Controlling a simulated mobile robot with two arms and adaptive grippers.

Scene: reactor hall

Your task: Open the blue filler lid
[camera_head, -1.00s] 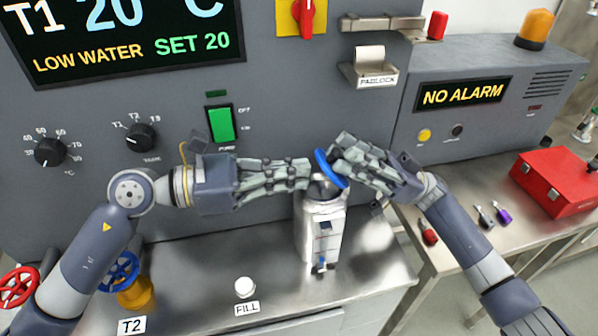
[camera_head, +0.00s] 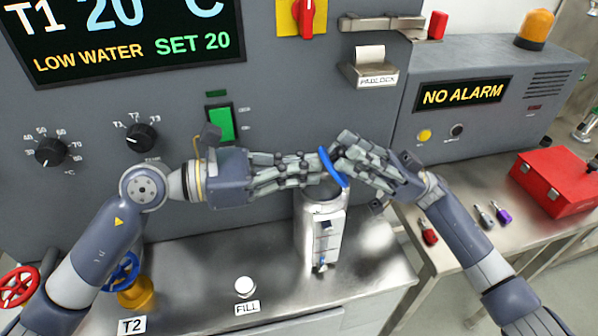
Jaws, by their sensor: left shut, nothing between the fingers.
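The blue filler lid (camera_head: 332,168) stands steeply tilted above the silver canister (camera_head: 318,235), whose round mouth shows partly below it. My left gripper (camera_head: 322,170) is shut with nothing between its fingers. Its tips are at the left face of the lid, above the canister mouth; I cannot tell whether they touch it. My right gripper (camera_head: 345,152) is on the other side of the lid, its fingertips close to the lid's upper right side. Its fingers overlap in this view, so its opening is unclear.
The grey panel with a green switch (camera_head: 221,125) rises close behind both arms. A white FILL button (camera_head: 245,287) and a blue valve wheel (camera_head: 122,271) are on the steel counter. A red toolbox (camera_head: 556,180) is on the right table. The counter front is clear.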

